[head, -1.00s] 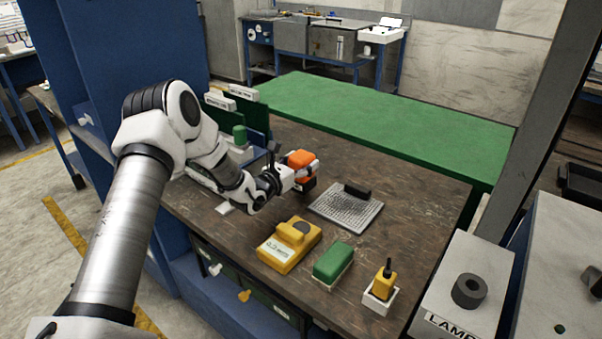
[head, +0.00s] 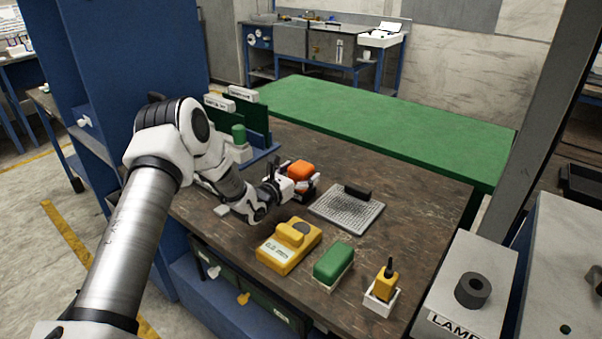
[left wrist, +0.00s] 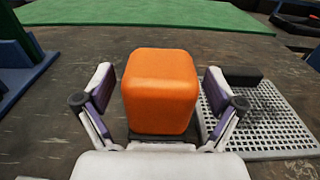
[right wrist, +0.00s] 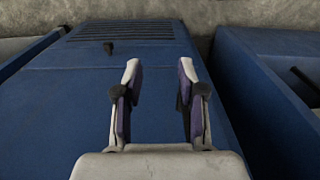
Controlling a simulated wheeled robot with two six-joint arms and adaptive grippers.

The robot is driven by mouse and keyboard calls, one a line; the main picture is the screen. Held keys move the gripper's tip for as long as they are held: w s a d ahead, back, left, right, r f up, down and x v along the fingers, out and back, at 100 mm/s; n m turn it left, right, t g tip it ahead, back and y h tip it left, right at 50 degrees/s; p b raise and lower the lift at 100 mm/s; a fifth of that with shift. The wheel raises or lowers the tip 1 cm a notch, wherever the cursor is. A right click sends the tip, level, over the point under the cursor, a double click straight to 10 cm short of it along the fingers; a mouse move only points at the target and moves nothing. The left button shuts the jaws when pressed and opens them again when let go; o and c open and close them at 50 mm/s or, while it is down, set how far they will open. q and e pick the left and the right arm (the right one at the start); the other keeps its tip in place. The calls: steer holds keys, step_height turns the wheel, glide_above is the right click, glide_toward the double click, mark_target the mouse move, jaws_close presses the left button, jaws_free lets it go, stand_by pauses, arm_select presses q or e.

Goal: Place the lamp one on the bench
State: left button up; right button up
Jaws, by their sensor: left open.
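An orange block (head: 300,170) with rounded edges and a dark base stands upright on the brown bench top (head: 415,190). It carries no readable label, so I cannot tell whether it is lamp one. My left gripper (head: 304,187) is low at the bench with its fingers on either side of the block. In the left wrist view the block (left wrist: 160,90) sits between the open fingers (left wrist: 160,105), with gaps on both sides. My right gripper (right wrist: 158,95) is open and empty above a blue surface, outside the head view.
A perforated grey plate (head: 340,212) with a black bar lies right of the block. A yellow device (head: 288,250), a green-topped block (head: 333,264) and a small yellow item (head: 384,285) stand in front. A box lettered LAMP (head: 450,290) stands at right. A green-topped table (head: 400,125) lies behind.

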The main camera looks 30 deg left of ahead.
arm_select(q)
steer(key=shift+r+p, duration=0.35)
steer(key=shift+p, duration=0.1)
steer(key=s, duration=0.7)
steer(key=s+a+b, duration=0.1)
steer(key=s, duration=0.3)
steer(key=shift+r, duration=0.1)
steer(key=shift+s+d, duration=0.1)
steer(key=shift+s, duration=0.4)
